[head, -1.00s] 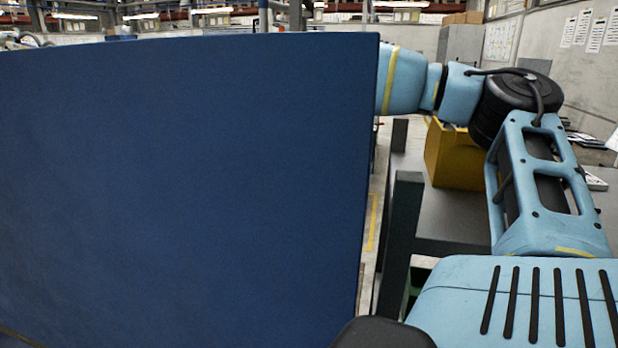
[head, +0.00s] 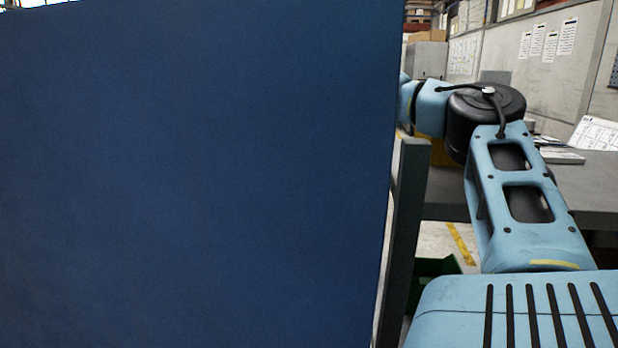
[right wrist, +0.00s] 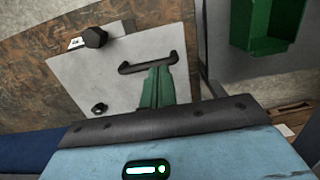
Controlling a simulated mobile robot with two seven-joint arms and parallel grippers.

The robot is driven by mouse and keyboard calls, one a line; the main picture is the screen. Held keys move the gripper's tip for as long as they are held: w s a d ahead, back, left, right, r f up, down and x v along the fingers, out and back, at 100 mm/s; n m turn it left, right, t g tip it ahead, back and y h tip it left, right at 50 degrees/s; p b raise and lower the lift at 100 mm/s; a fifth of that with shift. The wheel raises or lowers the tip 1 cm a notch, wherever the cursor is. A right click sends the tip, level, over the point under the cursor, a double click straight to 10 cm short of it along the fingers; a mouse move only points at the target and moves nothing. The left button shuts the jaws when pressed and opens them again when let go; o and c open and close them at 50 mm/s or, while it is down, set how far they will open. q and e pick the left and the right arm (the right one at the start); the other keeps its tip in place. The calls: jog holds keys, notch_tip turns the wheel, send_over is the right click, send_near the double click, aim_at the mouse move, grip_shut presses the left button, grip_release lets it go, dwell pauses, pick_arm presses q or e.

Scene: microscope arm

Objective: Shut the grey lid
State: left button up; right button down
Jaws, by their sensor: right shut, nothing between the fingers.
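A light grey flat panel (right wrist: 110,70) with a black bar handle (right wrist: 148,61) and two dark knobs shows in the right wrist view; I take it for the grey lid. It lies against a brown, worn surface. My right gripper (right wrist: 159,72) has its green fingers together, with the tips at or just below the handle. I cannot tell whether they touch it. They hold nothing. In the head view my right arm reaches behind a large blue panel (head: 190,180), which hides my right gripper and the grey lid. My left gripper is not in view.
The blue panel fills most of the head view. A dark grey post (head: 408,230) stands at its right edge. A grey table (head: 590,185) with papers is behind my right arm. A green bin (right wrist: 268,25) is at the upper right of the right wrist view.

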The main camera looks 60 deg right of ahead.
jog(key=shift+d, duration=0.15)
jog(key=shift+r, duration=0.1)
notch_tip(320, 180, up, 8)
jog(key=shift+s+a+f+b, duration=0.2)
jog(key=shift+a+b, duration=0.1)
dwell(0.4)
